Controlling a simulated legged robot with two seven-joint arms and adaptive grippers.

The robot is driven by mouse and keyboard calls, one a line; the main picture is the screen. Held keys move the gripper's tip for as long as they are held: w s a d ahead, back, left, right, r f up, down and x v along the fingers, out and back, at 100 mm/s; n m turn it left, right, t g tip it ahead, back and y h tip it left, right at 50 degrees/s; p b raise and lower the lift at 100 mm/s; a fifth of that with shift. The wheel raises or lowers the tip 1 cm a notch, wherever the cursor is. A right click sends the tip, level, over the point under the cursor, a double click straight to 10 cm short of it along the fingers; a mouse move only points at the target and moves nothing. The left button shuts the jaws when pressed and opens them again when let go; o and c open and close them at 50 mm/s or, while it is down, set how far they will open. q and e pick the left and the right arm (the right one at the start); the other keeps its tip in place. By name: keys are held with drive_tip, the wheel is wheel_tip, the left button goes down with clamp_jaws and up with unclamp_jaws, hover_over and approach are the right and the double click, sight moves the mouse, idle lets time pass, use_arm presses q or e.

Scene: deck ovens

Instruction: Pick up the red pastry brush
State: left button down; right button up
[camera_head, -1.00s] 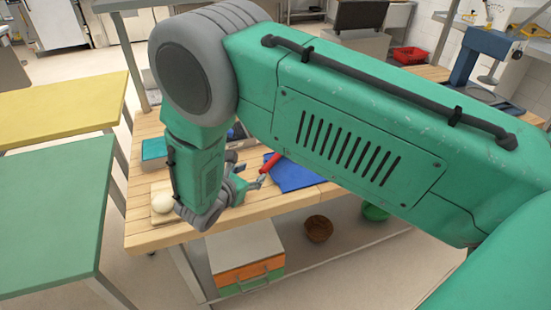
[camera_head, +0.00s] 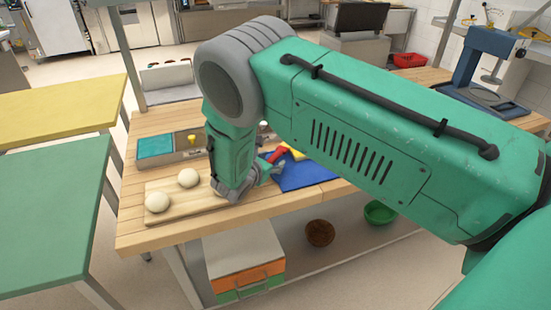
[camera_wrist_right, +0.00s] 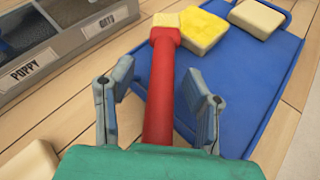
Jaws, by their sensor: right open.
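The red pastry brush (camera_wrist_right: 160,95) lies with its pale yellow bristle end away from me at the left edge of the blue tray (camera_wrist_right: 265,75). In the head view, part of the red brush (camera_head: 278,154) shows just beyond my right gripper (camera_head: 270,172). In the wrist view, the open fingers of my right gripper (camera_wrist_right: 158,75) stand one on each side of the red handle, with a gap visible at each side. The near end of the handle is hidden behind my gripper's green body. My left gripper is not in view.
A grey seed box (camera_wrist_right: 70,48) labelled POPPY stands to the left. Dough balls (camera_head: 188,178) sit on a wooden board (camera_head: 212,203) left of my right gripper.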

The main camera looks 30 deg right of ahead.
sight(271, 158)
drive_tip(key=shift+s+r, duration=0.1)
clamp_jaws()
drive_tip(key=shift+a, duration=0.1)
wheel_tip(271, 158, up, 10)
drive_tip(key=shift+b, duration=0.35)
idle(0.4)
